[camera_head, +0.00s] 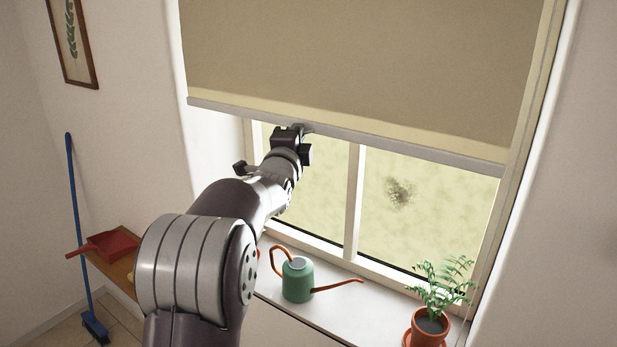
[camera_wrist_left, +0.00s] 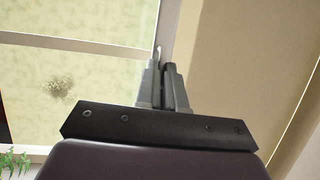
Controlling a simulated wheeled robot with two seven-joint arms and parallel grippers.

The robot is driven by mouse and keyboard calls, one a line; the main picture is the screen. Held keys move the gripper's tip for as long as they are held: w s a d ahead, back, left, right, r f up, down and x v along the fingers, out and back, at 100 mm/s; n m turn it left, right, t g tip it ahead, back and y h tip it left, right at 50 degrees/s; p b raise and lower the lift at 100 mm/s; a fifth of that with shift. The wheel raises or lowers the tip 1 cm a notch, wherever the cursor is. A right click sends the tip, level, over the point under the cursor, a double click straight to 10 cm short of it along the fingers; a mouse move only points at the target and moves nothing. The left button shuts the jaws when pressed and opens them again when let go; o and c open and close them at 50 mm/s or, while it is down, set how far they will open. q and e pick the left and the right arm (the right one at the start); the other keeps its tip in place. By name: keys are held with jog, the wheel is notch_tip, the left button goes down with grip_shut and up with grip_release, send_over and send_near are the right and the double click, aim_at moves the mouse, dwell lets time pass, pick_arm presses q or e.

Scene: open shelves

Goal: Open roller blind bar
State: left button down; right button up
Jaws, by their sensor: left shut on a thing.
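The roller blind (camera_head: 360,60) is beige and covers the upper part of the window. Its pale bottom bar (camera_head: 420,148) runs across the window, slightly slanted in the head view. My left gripper (camera_head: 302,128) is at the bar, left of its middle, and is shut on it. In the left wrist view, the gripper's fingers (camera_wrist_left: 168,80) are close together at the edge of the blind (camera_wrist_left: 220,60). The exact contact at the fingertips is hard to see. My right gripper is in neither view.
A green watering can (camera_head: 298,280) with orange handle and spout stands on the white windowsill (camera_head: 345,307). A potted plant (camera_head: 428,325) stands at its right end. A red dustpan (camera_head: 112,243) lies on a wooden surface at left, near a blue broom (camera_head: 76,215).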

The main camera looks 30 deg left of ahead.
pick_arm(q)
jog(key=p, duration=0.4)
send_near(301, 63)
jog(key=x, duration=0.4)
jog(key=shift+w+r, duration=0.3)
jog(key=shift+w, duration=0.1)
jog(key=c, duration=1.3)
grip_release()
jog(key=shift+f, duration=0.1)
jog(key=shift+o, duration=0.2)
jog(key=shift+s+f+b, duration=0.15)
jog(key=shift+s+b, duration=0.15)
jog(key=shift+b, duration=0.15)
jog(key=b+v, duration=0.4)
jog(key=v, duration=0.8)
jog(key=shift+w, duration=0.1)
